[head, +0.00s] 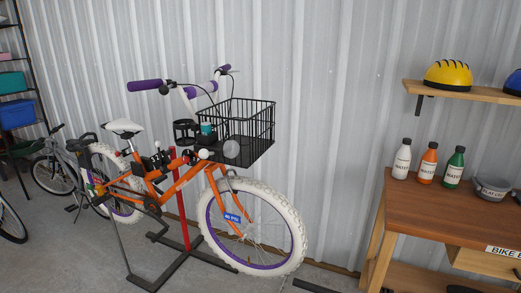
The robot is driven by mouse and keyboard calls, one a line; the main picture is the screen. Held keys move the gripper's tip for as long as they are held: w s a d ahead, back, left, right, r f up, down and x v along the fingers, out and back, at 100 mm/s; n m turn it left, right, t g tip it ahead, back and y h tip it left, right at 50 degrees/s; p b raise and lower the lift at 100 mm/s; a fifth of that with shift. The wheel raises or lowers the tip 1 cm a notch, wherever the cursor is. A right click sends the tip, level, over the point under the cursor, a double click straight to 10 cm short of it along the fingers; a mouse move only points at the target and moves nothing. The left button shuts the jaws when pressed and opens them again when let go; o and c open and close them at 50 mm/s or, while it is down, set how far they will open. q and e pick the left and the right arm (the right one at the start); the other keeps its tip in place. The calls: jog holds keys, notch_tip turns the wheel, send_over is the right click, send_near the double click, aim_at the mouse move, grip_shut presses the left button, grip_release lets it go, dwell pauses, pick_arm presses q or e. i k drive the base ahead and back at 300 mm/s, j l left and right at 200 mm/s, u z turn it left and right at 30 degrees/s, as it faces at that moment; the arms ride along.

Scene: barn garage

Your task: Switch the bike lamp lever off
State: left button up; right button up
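An orange bike (188,178) with white tires and purple handlebar grips is held upright on a repair stand with a red post (181,205). A round pale grey disc (231,149) that looks like the bike lamp sits at the front, under the black wire basket (248,128). A small white knob (203,155) shows just left of it; I cannot tell whether it is the lamp lever. No lever position or lit lamp can be made out at this size. Neither of my grippers is in view.
A wooden workbench (440,205) at right holds several bottles and a grey bowl (492,187). A shelf (465,92) above holds a yellow helmet (448,74). The stand's dark feet (200,255) spread over the floor. Another bike (62,165) stands far left. The corrugated wall is close behind.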

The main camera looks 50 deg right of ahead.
aim_at(204, 154)
jog(key=z, duration=1.1)
